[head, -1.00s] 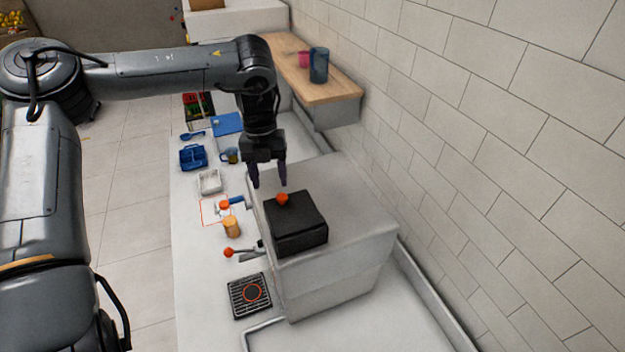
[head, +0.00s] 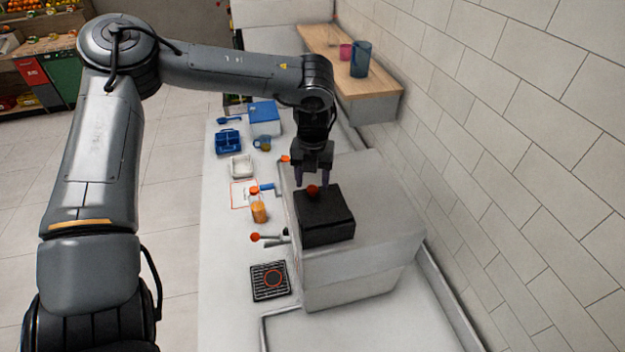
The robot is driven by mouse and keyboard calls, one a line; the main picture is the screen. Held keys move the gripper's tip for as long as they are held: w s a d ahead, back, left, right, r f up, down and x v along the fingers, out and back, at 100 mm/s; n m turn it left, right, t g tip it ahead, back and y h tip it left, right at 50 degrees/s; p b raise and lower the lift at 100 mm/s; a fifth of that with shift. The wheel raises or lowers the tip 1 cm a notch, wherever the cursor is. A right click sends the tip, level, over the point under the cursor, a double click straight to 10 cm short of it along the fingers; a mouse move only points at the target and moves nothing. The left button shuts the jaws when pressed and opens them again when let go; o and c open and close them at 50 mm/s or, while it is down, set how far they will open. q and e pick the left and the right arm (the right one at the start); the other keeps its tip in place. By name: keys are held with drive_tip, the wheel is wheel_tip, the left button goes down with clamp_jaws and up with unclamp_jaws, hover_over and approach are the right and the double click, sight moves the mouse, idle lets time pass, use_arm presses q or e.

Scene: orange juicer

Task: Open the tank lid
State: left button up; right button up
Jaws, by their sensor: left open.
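The tank lid is a black square cover (head: 326,218) on top of the large grey juicer body (head: 385,215). An orange-red knob (head: 312,190) sits at the lid's far edge, and the lid looks closed. My left gripper (head: 312,180) points down at the knob with its fingers apart. The fingertips are close to the knob, one on each side in the picture; whether they touch it I cannot tell. My right gripper is not in view.
Left of the juicer are a lever with an orange ball (head: 255,237), an orange bottle (head: 258,208) and a black drip grate (head: 270,281). Farther back are a white tray (head: 241,166) and a blue caddy (head: 228,142). A wooden shelf (head: 350,72) holds cups.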

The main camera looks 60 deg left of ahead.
use_arm(q)
drive_tip(key=shift+f, duration=0.9)
clamp_jaws()
